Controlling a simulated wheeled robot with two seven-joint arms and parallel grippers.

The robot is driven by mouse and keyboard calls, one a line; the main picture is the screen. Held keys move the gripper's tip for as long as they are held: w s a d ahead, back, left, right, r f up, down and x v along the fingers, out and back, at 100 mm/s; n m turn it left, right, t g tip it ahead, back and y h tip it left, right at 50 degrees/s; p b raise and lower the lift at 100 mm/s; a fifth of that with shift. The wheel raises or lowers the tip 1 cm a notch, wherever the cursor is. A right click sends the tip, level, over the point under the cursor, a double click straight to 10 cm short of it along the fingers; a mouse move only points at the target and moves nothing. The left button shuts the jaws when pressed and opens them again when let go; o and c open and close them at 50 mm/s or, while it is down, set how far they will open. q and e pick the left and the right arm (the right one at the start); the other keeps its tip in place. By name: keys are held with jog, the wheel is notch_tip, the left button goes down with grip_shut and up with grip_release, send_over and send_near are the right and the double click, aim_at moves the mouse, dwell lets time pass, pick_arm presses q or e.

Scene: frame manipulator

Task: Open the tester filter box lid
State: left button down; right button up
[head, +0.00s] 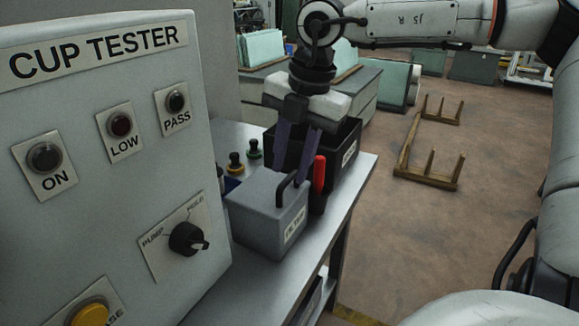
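The grey filter box (262,222) stands on the metal bench, with a label on its right side. Its lid (257,190) lies flat on top and looks closed. A black handle (289,187) arches up at the lid's right edge. My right gripper (295,165) comes down from above, just behind the handle. Its two purple fingers are spread apart, with nothing visible between them. The handle overlaps the fingers in the picture, so I cannot tell if they touch. My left gripper is not in view.
The cup tester panel (90,180) fills the left side. A black bin (345,150) stands behind the box, and a red-handled tool (318,175) stands beside it. Small knobs (236,164) sit at the back. The bench edge (345,215) is to the right.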

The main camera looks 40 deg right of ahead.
jog(key=shift+w+f, duration=0.2)
jog(key=shift+f, duration=0.55)
grip_shut()
jog(key=shift+r, duration=0.15)
